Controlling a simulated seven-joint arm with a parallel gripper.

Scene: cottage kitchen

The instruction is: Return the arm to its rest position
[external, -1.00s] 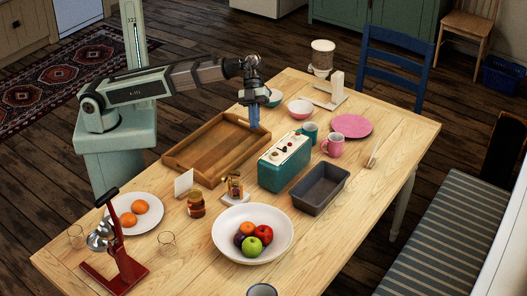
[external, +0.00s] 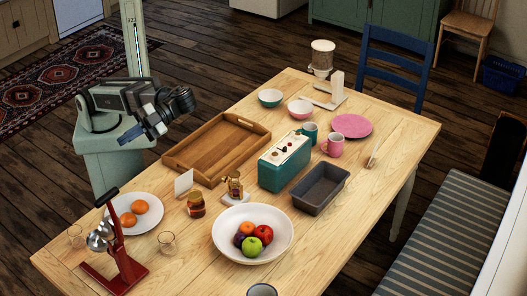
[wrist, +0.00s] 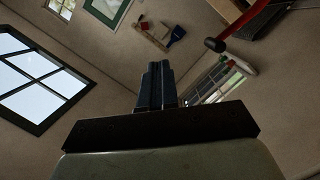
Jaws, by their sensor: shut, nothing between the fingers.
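My arm is folded back over its pale green base at the left of the external view, beyond the table's left edge. My gripper (external: 132,137) is raised beside the base, clear of the table and of everything on it. Its blue fingers (wrist: 156,85) show in the wrist view, closed together with nothing between them. The wrist view looks out at the room's walls and windows, and no table items show in it.
The wooden table (external: 375,205) carries an empty wooden tray (external: 180,165), a teal toaster (external: 284,165), a dark loaf pan (external: 321,188), a fruit bowl (external: 230,252), a plate of oranges (external: 150,222) and a red juicer (external: 118,270). The tray is closest to my gripper.

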